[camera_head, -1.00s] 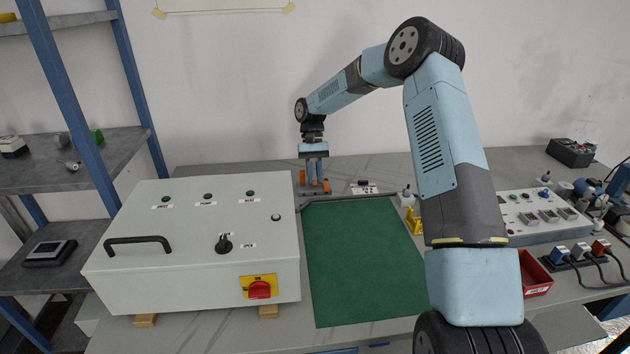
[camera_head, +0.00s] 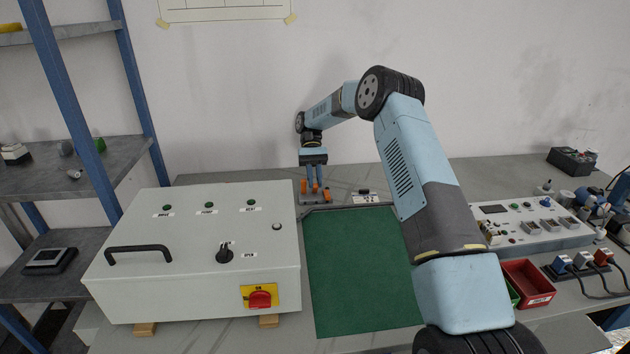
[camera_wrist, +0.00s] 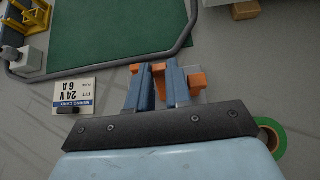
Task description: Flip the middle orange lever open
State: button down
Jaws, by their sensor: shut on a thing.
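A row of three orange levers stands on the bench at the back edge of the green mat. In the wrist view, the middle orange lever (camera_wrist: 159,76) sits between my gripper's two blue fingers. The left orange lever (camera_wrist: 135,70) and the right orange lever (camera_wrist: 197,81) show just outside the fingers. My gripper (camera_wrist: 158,82) is shut on the middle lever. In the head view my gripper (camera_head: 315,188) reaches down among the levers, and the middle one is hidden by the fingers. How far the middle lever is turned cannot be told.
The white control box (camera_head: 190,280) stands to the left of the green mat (camera_head: 365,270). A small label plate (camera_head: 366,197) lies right of the levers. A green tape roll (camera_wrist: 275,135) is near my gripper in the wrist view. A red bin (camera_head: 527,285) stands at right.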

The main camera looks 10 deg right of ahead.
jog(key=c, duration=1.3)
grip_release()
jog(key=shift+f, duration=0.1)
